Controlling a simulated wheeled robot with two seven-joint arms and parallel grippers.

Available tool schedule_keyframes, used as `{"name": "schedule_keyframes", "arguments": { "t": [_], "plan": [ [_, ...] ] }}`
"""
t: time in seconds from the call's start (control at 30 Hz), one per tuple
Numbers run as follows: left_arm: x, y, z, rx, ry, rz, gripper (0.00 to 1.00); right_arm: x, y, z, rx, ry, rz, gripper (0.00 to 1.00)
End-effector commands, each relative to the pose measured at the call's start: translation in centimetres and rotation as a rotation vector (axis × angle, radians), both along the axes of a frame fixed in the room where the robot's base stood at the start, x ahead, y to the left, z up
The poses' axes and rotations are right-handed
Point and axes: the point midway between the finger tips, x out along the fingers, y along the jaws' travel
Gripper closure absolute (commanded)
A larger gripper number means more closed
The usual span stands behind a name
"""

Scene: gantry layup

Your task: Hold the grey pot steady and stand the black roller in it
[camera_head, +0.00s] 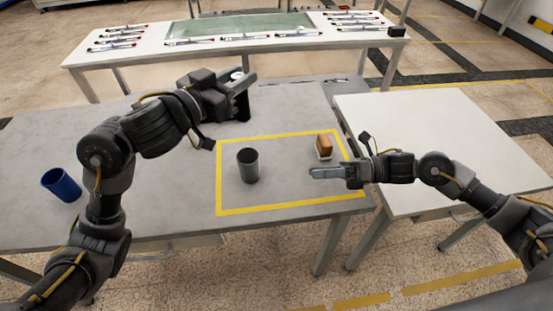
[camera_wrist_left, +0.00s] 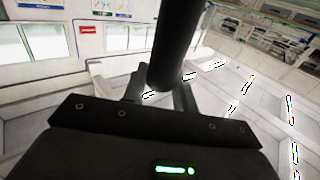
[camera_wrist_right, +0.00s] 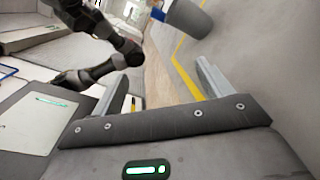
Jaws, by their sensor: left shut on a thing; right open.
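The grey pot (camera_head: 248,167) stands upright and looks empty inside the yellow taped rectangle on the grey table; it also shows at the top of the right wrist view (camera_wrist_right: 193,20). My left gripper (camera_head: 243,84) is shut on the black roller (camera_head: 243,106), above the table and behind the pot. The left wrist view shows the roller (camera_wrist_left: 176,45) as a dark cylinder between the fingers. My right gripper (camera_head: 325,173) is open and empty, to the right of the pot and apart from it.
A blue cup (camera_head: 61,185) stands at the left of the grey table. A brown block-like object (camera_head: 323,146) sits at the taped area's right side. A white table (camera_head: 440,140) adjoins on the right. A long white bench (camera_head: 150,50) with several tools stands behind.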

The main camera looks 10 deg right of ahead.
Motion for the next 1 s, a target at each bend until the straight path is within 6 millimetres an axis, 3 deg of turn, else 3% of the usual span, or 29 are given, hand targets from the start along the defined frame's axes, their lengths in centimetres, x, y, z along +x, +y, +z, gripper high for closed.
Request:
{"name": "schedule_keyframes", "arguments": {
  "t": [0.03, 0.2, 0.33, 0.5, 0.6, 0.87, 1.0],
  "plan": [
    [0.0, 0.0, 0.1, -0.001, -0.001, 0.0, 1.0, 2.1, 1.3, 0.7, 0.021, -0.104, -0.007, 0.22],
    [0.0, 0.0, 0.1, -0.001, -0.001, 0.0, 1.0, 8.3, 5.7, 2.8, 0.058, -0.488, -0.037, 0.22],
    [0.0, 0.0, 0.1, -0.001, -0.001, 0.0, 1.0, 11.1, 8.8, 3.7, 0.061, -0.715, -0.048, 0.22],
    [0.0, 0.0, 0.1, -0.001, -0.001, 0.0, 1.0, 9.7, 10.1, -0.7, 0.005, -0.823, 0.035, 0.22],
    [0.0, 0.0, 0.1, -0.001, -0.001, 0.0, 1.0, 8.9, 10.2, -2.3, -0.01, -0.845, 0.069, 0.22],
    [0.0, 0.0, 0.1, -0.001, -0.001, 0.0, 1.0, 8.3, 10.5, -3.1, -0.017, -0.858, 0.089, 0.22],
    [0.0, 0.0, 0.1, -0.001, -0.001, -0.001, 1.0, 8.4, 11.8, -3.1, -0.016, -0.857, 0.088, 0.22]
  ]
}}
